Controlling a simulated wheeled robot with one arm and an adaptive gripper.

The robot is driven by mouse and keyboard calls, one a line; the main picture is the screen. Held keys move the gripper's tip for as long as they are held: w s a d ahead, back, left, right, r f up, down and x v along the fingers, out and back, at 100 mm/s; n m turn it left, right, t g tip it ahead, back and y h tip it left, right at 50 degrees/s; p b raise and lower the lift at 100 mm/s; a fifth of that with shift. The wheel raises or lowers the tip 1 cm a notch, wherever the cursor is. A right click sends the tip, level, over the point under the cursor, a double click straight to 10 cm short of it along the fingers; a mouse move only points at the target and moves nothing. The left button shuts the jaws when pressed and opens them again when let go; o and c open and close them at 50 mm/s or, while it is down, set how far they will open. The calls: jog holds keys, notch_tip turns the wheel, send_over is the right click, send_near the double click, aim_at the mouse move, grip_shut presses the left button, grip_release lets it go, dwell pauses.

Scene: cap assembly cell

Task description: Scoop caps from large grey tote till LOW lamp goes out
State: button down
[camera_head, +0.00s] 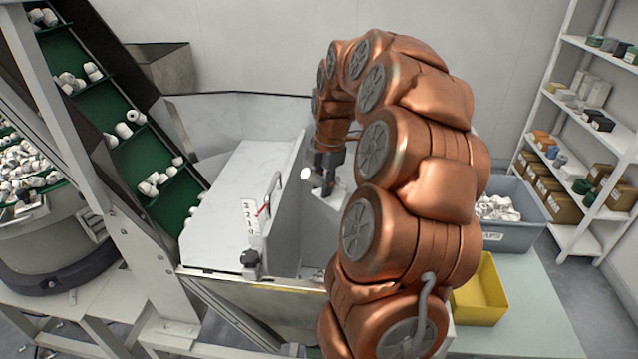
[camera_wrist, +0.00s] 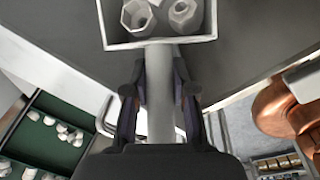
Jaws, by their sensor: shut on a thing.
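My gripper (camera_head: 328,168) is over the open steel hopper (camera_head: 315,235), partly hidden behind my arm. In the wrist view my gripper (camera_wrist: 160,92) is shut on the handle of a pale scoop (camera_wrist: 160,110). The scoop's square pan shows at the top edge with white caps (camera_wrist: 184,14) in it; its far end is cut off. The large grey tote (camera_head: 530,236) stands at the right on a pale table and holds white caps (camera_head: 494,208). A small white round thing (camera_head: 307,174) shows beside my gripper; I cannot tell what it is. I cannot make out the LOW lamp.
A yellow bin (camera_head: 482,292) stands in front of the tote. A green cleated conveyor (camera_head: 128,160) with caps rises at the left, beside a bowl (camera_head: 38,235) full of caps. A gauge with a red pointer (camera_head: 262,211) is on the hopper. Shelves (camera_head: 590,130) stand far right.

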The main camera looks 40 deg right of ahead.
jog(key=shift+d+r+y+p, duration=1.55)
jog(key=shift+d+y+p, duration=0.15)
jog(key=shift+d+p, duration=0.15)
jog(key=shift+s+d+r+y+p, duration=0.1)
jog(key=shift+d+r+y+p, duration=0.25)
jog(key=shift+d+y+p, duration=0.4)
jog(key=shift+s+d+r+y+p, duration=0.1)
jog(key=shift+d+r+y+p, duration=0.2)
jog(key=shift+d+y+p, duration=0.45)
jog(key=shift+w+d, duration=0.1)
jog(key=shift+d, duration=0.05)
